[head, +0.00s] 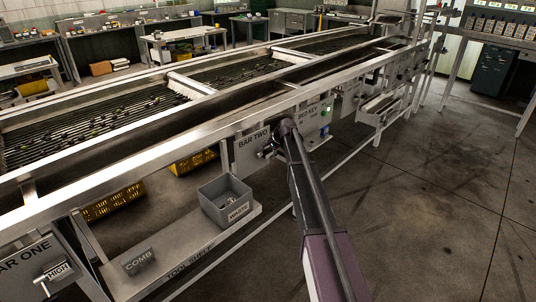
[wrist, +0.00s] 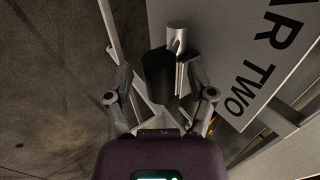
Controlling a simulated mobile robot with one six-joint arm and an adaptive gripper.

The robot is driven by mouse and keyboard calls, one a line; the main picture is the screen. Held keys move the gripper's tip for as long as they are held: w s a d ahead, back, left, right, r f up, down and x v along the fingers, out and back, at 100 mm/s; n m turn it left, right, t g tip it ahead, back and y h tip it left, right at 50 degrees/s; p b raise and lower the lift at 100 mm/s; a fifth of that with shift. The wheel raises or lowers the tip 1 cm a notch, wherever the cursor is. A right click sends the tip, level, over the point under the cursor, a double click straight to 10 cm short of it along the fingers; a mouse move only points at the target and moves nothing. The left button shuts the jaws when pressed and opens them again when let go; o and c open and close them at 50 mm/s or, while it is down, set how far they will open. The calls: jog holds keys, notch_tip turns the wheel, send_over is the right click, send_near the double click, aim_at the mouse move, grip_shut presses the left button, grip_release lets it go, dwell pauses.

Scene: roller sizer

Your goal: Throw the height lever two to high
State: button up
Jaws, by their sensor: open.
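The BAR TWO panel (head: 252,148) is on the near side of the machine, and its lettering shows at the right of the wrist view (wrist: 262,78). In the wrist view a bright metal cylinder (wrist: 176,36), apparently part of height lever two, stands beside the panel. My gripper (wrist: 158,82) is open, with one finger on each side; I cannot tell whether either touches. In the head view my gripper (head: 268,150) is at the BAR TWO panel, and my arm hides most of the lever. Its setting is unclear.
Bar one's lever (head: 50,275) with a HIGH label is at the lower left. A grey waste bin (head: 225,202) stands on the tool shelf (head: 185,250), left of my arm. A key panel (head: 312,112) is to the right. Open floor (head: 440,200) lies at right.

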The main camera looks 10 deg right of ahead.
grip_shut()
dwell(0.3)
jog(key=shift+a+f, duration=0.1)
jog(key=shift+a, duration=0.05)
